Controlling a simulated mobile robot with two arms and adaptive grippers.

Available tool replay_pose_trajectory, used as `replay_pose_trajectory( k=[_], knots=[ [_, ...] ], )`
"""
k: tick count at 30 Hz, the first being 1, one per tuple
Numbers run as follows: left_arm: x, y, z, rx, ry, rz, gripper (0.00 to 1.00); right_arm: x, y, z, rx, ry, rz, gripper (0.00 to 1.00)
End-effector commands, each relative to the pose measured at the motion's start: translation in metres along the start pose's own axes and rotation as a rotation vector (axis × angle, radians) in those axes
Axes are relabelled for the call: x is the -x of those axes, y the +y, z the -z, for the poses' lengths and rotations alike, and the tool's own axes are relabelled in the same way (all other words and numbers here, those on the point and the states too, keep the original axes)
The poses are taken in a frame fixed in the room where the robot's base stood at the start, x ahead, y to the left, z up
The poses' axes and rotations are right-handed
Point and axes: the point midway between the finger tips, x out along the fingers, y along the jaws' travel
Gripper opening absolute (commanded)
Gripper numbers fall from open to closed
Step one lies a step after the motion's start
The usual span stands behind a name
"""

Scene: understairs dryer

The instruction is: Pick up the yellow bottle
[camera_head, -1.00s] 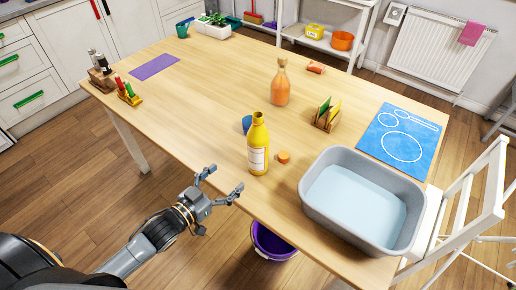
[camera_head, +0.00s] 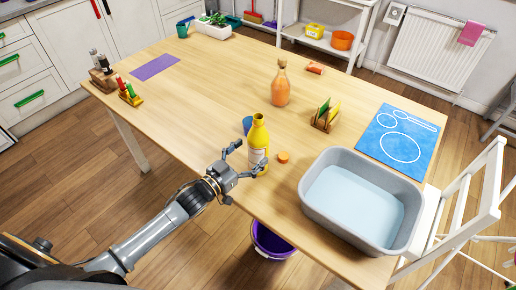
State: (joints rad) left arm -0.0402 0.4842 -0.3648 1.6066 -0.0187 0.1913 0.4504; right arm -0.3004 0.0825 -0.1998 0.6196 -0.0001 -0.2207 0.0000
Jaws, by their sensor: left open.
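The yellow bottle (camera_head: 259,136) with a white label stands upright on the wooden table (camera_head: 200,100), close to its front edge. My left gripper (camera_head: 250,157) is open, its two fingers at the lower left side of the bottle. One finger overlaps the bottle's lower part in the picture; I cannot tell whether it touches. The bottle's lower left side is partly hidden by the gripper. My right gripper is not in view.
A blue cup (camera_head: 247,124) stands just behind the bottle, and a small orange piece (camera_head: 283,157) lies to its right. A grey basin (camera_head: 309,199) fills the table's right front. An orange bottle (camera_head: 281,88) stands further back. A purple bucket (camera_head: 268,241) is on the floor below.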

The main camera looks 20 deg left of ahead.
Motion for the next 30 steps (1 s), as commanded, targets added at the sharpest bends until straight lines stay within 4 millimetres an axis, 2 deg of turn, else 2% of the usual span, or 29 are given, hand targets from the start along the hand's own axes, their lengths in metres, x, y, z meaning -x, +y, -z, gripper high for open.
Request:
replay_pose_trajectory(
  k=[3, 6, 15, 27, 30],
  knots=[
    [-0.021, 0.001, 0.003, 0.0, 0.003, 0.001, 0.86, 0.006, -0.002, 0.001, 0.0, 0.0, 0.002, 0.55],
    [-0.031, 0.001, 0.002, -0.001, 0.002, 0.0, 0.86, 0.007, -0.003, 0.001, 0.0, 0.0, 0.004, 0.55],
    [-0.035, 0.002, 0.0, -0.001, 0.001, 0.0, 0.84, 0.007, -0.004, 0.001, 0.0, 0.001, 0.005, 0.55],
    [-0.035, 0.001, 0.003, -0.001, 0.005, -0.001, 0.02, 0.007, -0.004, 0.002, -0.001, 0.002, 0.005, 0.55],
    [-0.035, 0.001, 0.003, -0.001, 0.005, -0.001, 0.0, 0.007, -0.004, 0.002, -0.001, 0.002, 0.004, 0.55]
  ],
)
